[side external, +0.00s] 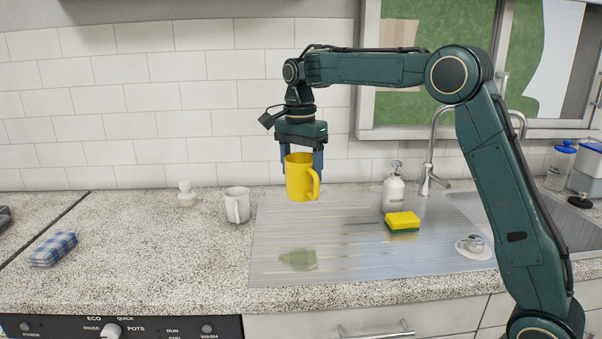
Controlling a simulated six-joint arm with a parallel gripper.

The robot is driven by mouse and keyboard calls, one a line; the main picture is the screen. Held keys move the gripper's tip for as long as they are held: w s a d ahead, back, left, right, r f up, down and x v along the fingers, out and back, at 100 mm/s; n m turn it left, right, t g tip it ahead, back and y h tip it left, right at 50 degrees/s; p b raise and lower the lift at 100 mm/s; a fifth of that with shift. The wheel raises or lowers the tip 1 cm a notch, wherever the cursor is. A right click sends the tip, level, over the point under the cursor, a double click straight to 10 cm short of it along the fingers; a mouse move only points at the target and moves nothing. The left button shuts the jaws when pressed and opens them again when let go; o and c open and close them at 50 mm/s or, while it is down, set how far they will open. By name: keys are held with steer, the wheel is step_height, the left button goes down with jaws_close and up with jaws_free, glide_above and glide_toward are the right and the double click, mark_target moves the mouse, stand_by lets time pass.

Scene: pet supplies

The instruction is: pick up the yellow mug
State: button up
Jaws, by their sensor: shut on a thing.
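The yellow mug (299,180) is upright in the side external view, with its handle towards the right. My gripper (301,165) comes down from above, with one finger on each side of the mug. It is shut on the mug. The mug appears to be held above the metal draining board (340,262), near its back edge. The gap beneath it is hard to judge from this angle.
A white mug (237,206) stands left of the draining board. A soap bottle (393,190) and a yellow-green sponge (402,222) are to the right, before the tap (430,165). A folded blue checked cloth (53,249) lies at the left. The front counter (170,270) is clear.

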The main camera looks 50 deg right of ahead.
mark_target(300, 200)
steer(key=shift+r, duration=1.05)
steer(key=shift+f, duration=0.15)
steer(key=shift+a+f+n, duration=0.15)
steer(key=shift+f+n, duration=0.25)
steer(key=f+n, duration=0.2)
steer(key=s+a+f+n, duration=0.1)
steer(key=f+n, duration=0.2)
steer(key=s+a+f+n, duration=0.1)
steer(key=f+n, duration=0.1)
steer(key=f, duration=0.1)
steer(key=shift+a+f, duration=0.1)
steer(key=shift+a, duration=0.05)
steer(key=shift+s+a+f+n, duration=0.45)
steer(key=shift+s+f+n, duration=0.4)
steer(key=shift+f+n, duration=0.65)
steer(key=shift+s+a+f+n, duration=0.45)
steer(key=shift+s+f+n, duration=0.35)
steer(key=shift+f+n, duration=0.75)
steer(key=shift+s+a+f+n, duration=0.45)
steer(key=shift+s+f+n, duration=0.4)
steer(key=shift+f+n, duration=0.65)
steer(key=shift+w+r, duration=0.1)
steer(key=shift+r, duration=0.15)
